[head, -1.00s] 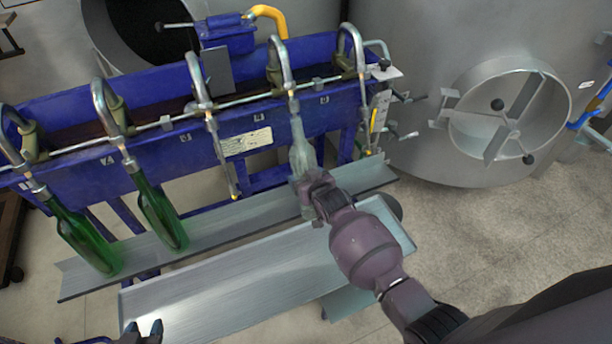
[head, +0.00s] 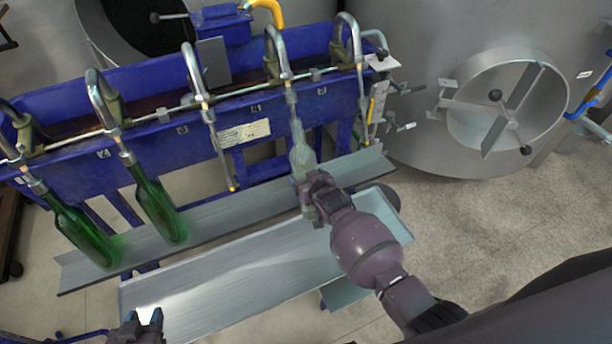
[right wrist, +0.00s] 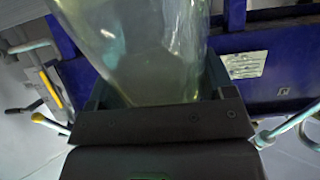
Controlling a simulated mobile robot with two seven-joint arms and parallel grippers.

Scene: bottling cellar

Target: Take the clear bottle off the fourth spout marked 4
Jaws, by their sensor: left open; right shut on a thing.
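The clear bottle (head: 302,157) is tilted, its neck up at the fourth spout (head: 277,62) from the left. Its mouth is in line with the spout; I cannot tell whether the tip is still inside the neck. My right gripper (head: 316,187) is shut on the lower part of the bottle, above the grey metal ledge. In the right wrist view the clear glass (right wrist: 140,55) fills the space between the jaws, and its base is hidden. My left gripper (head: 143,317) is open and empty at the bottom left, away from the bottle.
Two green bottles (head: 160,205) hang on the left spouts above the ledge (head: 235,203). The third spout (head: 197,80) and fifth spout (head: 346,40) carry no bottle. A sloped metal tray (head: 230,275) lies in front; clear floor is to the right.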

